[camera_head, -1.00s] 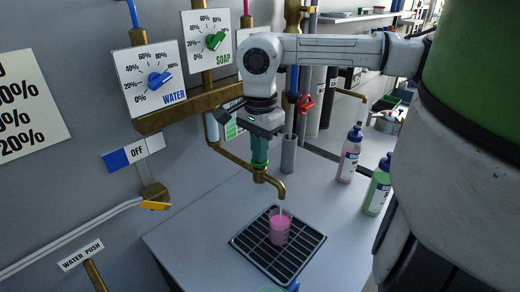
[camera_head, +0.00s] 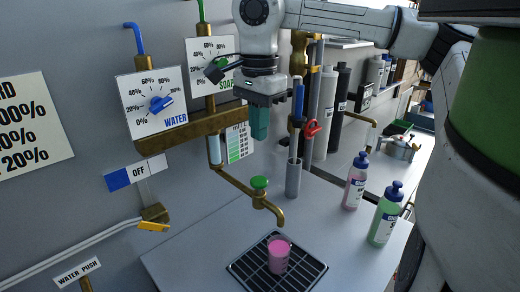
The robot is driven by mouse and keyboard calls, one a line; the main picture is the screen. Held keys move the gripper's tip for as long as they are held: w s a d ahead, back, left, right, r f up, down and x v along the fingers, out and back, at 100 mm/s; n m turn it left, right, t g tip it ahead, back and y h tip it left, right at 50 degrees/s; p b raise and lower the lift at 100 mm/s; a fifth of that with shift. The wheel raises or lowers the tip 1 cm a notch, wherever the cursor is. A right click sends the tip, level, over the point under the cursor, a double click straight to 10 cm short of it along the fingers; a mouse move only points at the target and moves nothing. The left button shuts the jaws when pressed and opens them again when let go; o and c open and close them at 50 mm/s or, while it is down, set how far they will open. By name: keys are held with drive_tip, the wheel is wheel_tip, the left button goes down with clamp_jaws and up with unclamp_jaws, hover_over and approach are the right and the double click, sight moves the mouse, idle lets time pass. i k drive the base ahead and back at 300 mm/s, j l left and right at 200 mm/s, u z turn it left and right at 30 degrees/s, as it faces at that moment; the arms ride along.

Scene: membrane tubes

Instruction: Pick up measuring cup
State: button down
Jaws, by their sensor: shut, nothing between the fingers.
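The measuring cup (camera_head: 278,257) is a small clear cup with pink liquid in it. It stands upright on a black drain grate (camera_head: 245,270) set in the grey counter, below the brass spout (camera_head: 278,213). No stream shows from the spout. My gripper (camera_head: 259,135) has green fingers pointing down. It is shut and empty, above the green tap knob (camera_head: 260,183) and well above the cup. The gap between fingers and knob is clear.
A pink bottle (camera_head: 354,185) and a green bottle (camera_head: 384,218) stand on the counter to the right. A grey tube (camera_head: 293,178) stands behind the spout. WATER dial (camera_head: 160,104) and SOAP dial are on the left wall. Counter right of the grate is free.

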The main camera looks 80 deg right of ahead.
sight(278, 247)
drive_tip(key=k+j, duration=0.2)
drive_tip(key=j, duration=0.2)
drive_tip(key=k+j, duration=0.2)
drive_tip(key=j, duration=0.2)
drive_tip(key=k+j, duration=0.2)
drive_tip(key=j, duration=0.2)
